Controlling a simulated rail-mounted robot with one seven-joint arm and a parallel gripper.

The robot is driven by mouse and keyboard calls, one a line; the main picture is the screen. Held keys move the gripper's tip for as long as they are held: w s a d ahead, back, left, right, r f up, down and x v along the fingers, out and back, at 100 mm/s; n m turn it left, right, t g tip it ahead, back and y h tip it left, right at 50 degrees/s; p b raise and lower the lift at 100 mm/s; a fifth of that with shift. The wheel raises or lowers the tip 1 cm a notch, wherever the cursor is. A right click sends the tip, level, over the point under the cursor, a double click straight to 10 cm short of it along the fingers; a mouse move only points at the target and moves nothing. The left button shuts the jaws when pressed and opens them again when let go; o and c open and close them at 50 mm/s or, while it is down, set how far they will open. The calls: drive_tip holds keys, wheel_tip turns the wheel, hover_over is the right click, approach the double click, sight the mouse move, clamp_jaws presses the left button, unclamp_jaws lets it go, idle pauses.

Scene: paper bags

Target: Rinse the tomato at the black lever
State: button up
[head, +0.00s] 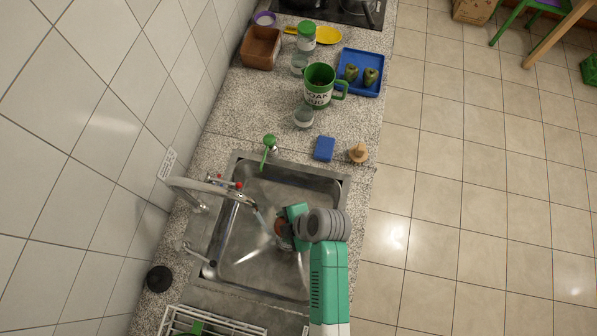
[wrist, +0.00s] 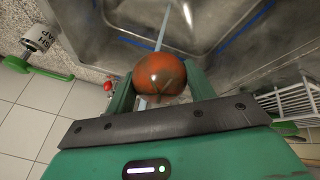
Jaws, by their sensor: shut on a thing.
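My gripper (head: 291,229) is over the sink basin (head: 238,262), shut on a reddish-brown tomato (head: 281,232). In the wrist view the tomato (wrist: 160,75) sits between the two green fingers. A curved metal tap (head: 215,190) with a red-tipped lever (head: 239,186) reaches over the basin. A pale water stream (head: 260,217) leaves its spout, close to the tomato. In the wrist view the stream (wrist: 163,28) lines up with the tomato; contact is unclear. A second, low spout (head: 195,250) has a small black tip (head: 212,263), possibly the black lever.
A green-topped dispenser (head: 269,142), blue sponge (head: 325,149) and wooden brush (head: 358,153) stand behind the sink. Further back are a green mug (head: 318,88) and blue tray (head: 372,58). A dish rack (head: 235,327) is in front. A black round object (head: 159,278) lies left.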

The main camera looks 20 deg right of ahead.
drive_tip(key=shift+w+a+f+b, duration=0.2)
drive_tip(key=shift+w+a, duration=0.3)
drive_tip(key=shift+a, duration=0.2)
drive_tip(key=shift+w+a+f+b, duration=0.2)
drive_tip(key=shift+w+a, duration=0.25)
drive_tip(key=shift+a, duration=0.3)
drive_tip(key=shift+w+a+f+b, duration=0.1)
drive_tip(key=shift+w+a+b, duration=0.1)
drive_tip(key=shift+w+a, duration=0.4)
drive_tip(key=shift+a, duration=0.1)
drive_tip(key=shift+w, duration=0.5)
drive_tip(key=shift+s, duration=0.1)
drive_tip(key=shift+s, duration=0.5)
drive_tip(key=shift+w, duration=0.15)
